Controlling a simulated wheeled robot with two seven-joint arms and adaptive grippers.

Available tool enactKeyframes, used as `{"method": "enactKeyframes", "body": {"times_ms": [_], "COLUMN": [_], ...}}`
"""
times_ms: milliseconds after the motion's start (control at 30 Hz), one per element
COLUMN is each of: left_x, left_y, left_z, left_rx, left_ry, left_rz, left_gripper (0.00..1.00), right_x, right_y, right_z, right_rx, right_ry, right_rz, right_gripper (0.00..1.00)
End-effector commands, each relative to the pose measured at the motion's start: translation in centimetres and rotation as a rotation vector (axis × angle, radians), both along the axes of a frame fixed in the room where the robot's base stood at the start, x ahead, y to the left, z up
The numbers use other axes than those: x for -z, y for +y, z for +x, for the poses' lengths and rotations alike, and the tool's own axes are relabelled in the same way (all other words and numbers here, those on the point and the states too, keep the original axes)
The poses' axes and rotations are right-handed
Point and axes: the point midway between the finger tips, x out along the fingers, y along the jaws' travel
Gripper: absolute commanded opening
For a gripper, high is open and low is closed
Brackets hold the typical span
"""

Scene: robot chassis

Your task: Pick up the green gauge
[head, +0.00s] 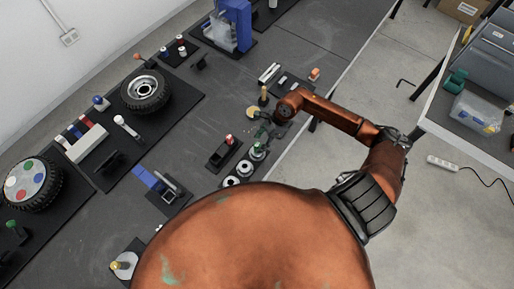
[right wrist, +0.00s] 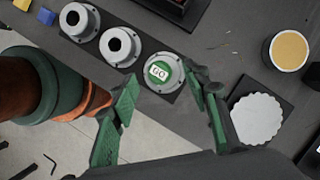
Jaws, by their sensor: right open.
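The green gauge (head: 258,149) stands upright in a round metal holder on the dark table. In the right wrist view its green top (right wrist: 160,70) shows "GO" and sits in the end ring of a row of three. My right gripper (head: 268,131) is over it, with its fingers apart. In the right wrist view the open green-padded fingertips (right wrist: 161,73) lie to either side of the gauge in the picture. Nothing is held between them, and the height gap is hard to judge. My left gripper is out of view.
Two empty metal holders (right wrist: 121,46) stand in line beside the gauge. A pale scalloped disc (right wrist: 257,118) and a yellow-topped round part (right wrist: 288,50) are close by on the right. A black block with a red part (head: 224,150) stands left of the gauge.

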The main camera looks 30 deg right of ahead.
Motion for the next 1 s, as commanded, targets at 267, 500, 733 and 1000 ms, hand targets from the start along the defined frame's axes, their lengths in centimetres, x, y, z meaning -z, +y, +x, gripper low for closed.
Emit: {"method": "enactKeyframes", "body": {"times_ms": [267,500,733,1000], "left_x": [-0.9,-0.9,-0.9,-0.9], "left_y": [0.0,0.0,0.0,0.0], "left_z": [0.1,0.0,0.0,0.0], "left_rx": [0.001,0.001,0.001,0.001], "left_ry": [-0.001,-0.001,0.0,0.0], "left_rz": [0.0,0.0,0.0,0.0], "left_gripper": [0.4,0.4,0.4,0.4], "right_x": [3.3,3.6,3.6,3.6], "right_y": [1.3,1.3,1.3,1.3], "right_z": [0.5,0.5,0.5,0.5], "right_rx": [0.001,0.001,0.001,0.001], "right_ry": [0.0,-0.001,0.0,0.0], "right_rz": [0.004,0.003,0.003,0.003], "right_gripper": [0.43,0.43,0.29,0.11]}}
